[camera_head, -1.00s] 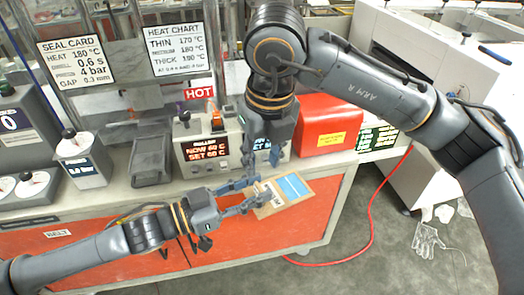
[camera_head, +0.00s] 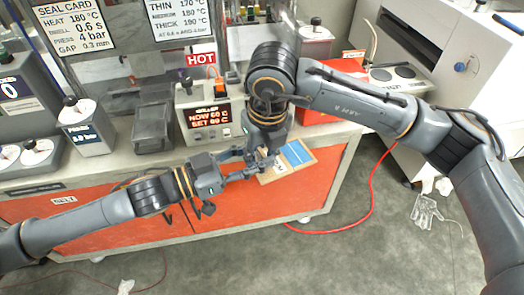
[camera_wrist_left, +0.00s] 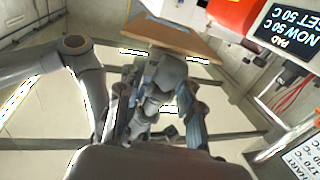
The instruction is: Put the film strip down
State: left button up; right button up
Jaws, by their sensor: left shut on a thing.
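My left gripper (camera_head: 254,167) is shut at the front edge of the bench. The film strip is too thin or clear to make out between its fingers. In the left wrist view, the left gripper's fingers (camera_wrist_left: 160,108) reach up the middle. My right gripper (camera_head: 262,154) points down right beside the left one, and the two overlap in the picture; its jaw opening is hidden.
A heater box with a red display (camera_head: 209,117) marked HOT stands behind the grippers. A grey tray (camera_head: 153,130) and a dial box (camera_head: 85,130) are to its left. A red box (camera_head: 312,112) is partly behind my right arm. A red hose and a clear glove (camera_head: 425,212) lie on the floor.

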grip_shut()
pick_arm(q)
jog(key=o, duration=1)
jog(key=shift+a, duration=0.1)
